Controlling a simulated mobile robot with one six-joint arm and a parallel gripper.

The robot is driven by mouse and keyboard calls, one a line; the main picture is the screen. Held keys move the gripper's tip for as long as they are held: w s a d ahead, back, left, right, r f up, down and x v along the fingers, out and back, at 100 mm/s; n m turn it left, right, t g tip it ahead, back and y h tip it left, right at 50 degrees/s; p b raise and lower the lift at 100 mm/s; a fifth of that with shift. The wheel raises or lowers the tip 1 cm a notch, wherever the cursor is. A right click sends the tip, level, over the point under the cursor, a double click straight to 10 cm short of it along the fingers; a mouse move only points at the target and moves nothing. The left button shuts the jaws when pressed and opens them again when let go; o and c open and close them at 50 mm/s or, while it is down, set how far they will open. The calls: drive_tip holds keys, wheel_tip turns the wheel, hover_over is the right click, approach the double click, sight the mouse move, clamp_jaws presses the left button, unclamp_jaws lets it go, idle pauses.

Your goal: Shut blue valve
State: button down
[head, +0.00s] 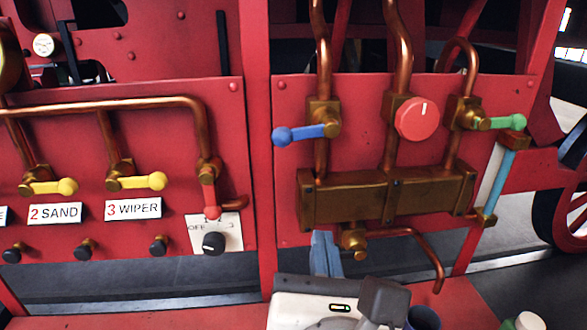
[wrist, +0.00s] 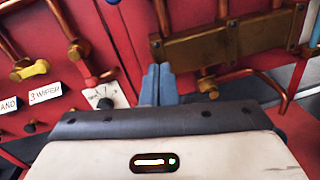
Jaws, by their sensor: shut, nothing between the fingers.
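The blue valve lever (head: 303,133) is on the right red panel, mounted on a brass body on a vertical copper pipe. Its handle points left, roughly across the pipe, with the round knob end slightly lower. My gripper (head: 325,250) is below it, under the left part of the brass block, with its blue-grey fingers pointing up and shut together with nothing between them. The fingers also show in the wrist view (wrist: 155,84), below the left end of the brass block.
The brass manifold block (head: 385,198) lies between the valves and my gripper's height. A red round knob (head: 418,118) and a green lever (head: 498,123) are to the right. A curved copper drain pipe (head: 428,255) hangs below. Yellow levers (head: 143,181) and a red lever (head: 210,204) are left.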

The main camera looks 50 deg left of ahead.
sight(305, 133)
drive_tip(key=w+a+r+n+y+p, duration=0.1)
drive_tip(key=a+r, duration=0.1)
drive_tip(key=a, duration=0.3)
drive_tip(key=w+a+r+n+g+p, duration=0.1)
drive_tip(key=a+r, duration=0.2)
drive_tip(key=a, duration=0.2)
drive_tip(key=shift+w+r+y, duration=0.3)
drive_tip(key=shift+w+y, duration=0.05)
drive_tip(key=shift+y, duration=0.05)
